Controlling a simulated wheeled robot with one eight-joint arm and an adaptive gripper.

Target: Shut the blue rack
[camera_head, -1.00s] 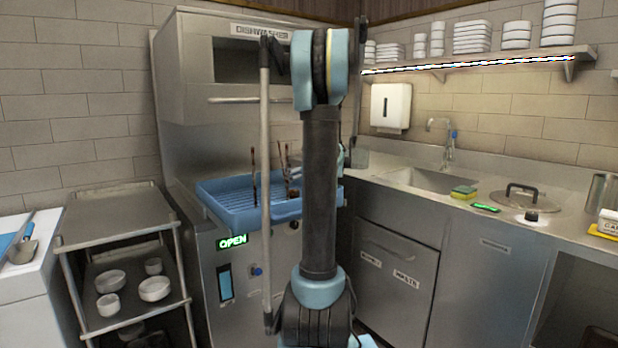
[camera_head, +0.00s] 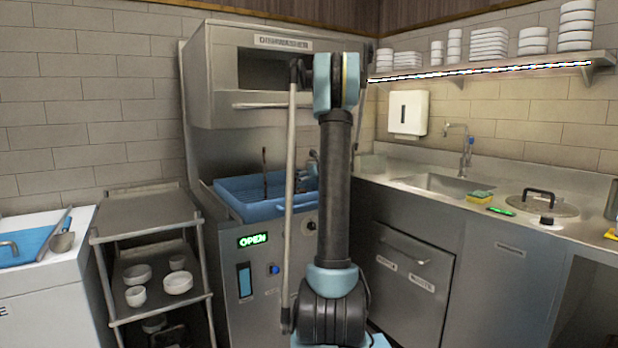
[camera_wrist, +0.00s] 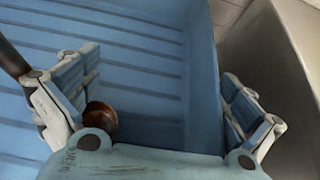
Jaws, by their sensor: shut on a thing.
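The blue rack (camera_head: 262,212) is a shallow ribbed tray in the open dishwasher, in the middle of the head view. Its front hangs over the machine's green "OPEN" sign. In the wrist view its ribbed floor and right wall (camera_wrist: 204,70) fill much of the picture. My gripper (camera_wrist: 160,75) has one finger inside the rack and the other outside, with the wall between them. It is shut on this wall. In the head view my gripper (camera_head: 305,180) is at the rack's right side, partly hidden behind my arm.
The dishwasher's hood (camera_head: 275,75) is raised above the rack. A thin brown stick (camera_head: 265,172) stands in the rack, and a brown round end (camera_wrist: 102,118) is close to the inner finger. A bowl cart (camera_head: 150,255) stands left; a sink counter (camera_head: 480,205) is right.

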